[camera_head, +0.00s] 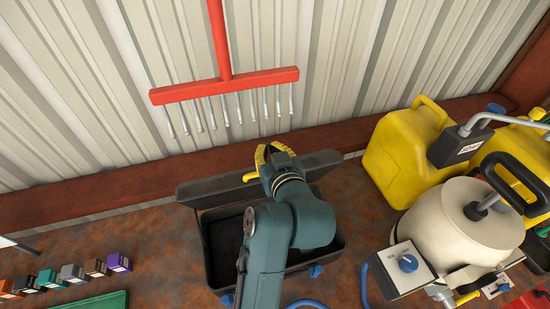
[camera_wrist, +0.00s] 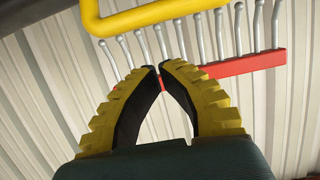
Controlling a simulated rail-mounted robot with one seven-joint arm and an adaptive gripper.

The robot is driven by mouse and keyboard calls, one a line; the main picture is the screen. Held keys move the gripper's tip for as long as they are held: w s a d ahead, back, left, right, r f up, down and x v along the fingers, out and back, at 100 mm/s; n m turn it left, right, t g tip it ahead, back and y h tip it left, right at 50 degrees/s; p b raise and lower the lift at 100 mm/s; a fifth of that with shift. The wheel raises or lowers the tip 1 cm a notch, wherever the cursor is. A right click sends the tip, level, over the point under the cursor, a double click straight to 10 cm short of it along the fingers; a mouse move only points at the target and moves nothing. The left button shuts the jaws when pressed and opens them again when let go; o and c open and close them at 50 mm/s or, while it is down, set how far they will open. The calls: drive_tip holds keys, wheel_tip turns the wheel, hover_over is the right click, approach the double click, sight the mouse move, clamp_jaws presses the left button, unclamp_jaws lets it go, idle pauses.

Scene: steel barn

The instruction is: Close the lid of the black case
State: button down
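The black case (camera_head: 322,262) stands open on the rusty surface, with blue latches on its front. Its dark lid (camera_head: 215,187) stands raised along the back edge. A yellow handle (camera_head: 250,177) shows by the lid, just left of my gripper; a yellow bar, likely this handle, crosses the top of the wrist view (camera_wrist: 165,14). My gripper (camera_head: 270,150) is over the lid's top edge, its fingers toward the wall. In the wrist view its yellow-backed fingers (camera_wrist: 160,69) come together at the tips with nothing held. My arm hides part of the case and lid; contact cannot be told.
A red rake (camera_head: 222,86) leans on the corrugated wall behind. Yellow jugs (camera_head: 405,152) and a cream tank (camera_head: 456,225) crowd the right. A blue hose (camera_head: 364,287) runs close to the case. Small coloured boxes (camera_head: 72,273) and a green tray (camera_head: 95,305) are left.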

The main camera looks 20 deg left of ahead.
drive_tip(key=shift+s+d+f+p, duration=0.2)
drive_tip(key=shift+f+p, duration=0.1)
drive_tip(key=shift+f, duration=0.45)
drive_tip(key=shift+s+d+f+p, duration=0.15)
drive_tip(key=shift+f+p, duration=0.15)
drive_tip(key=shift+f, duration=0.45)
drive_tip(key=shift+s+f, duration=0.1)
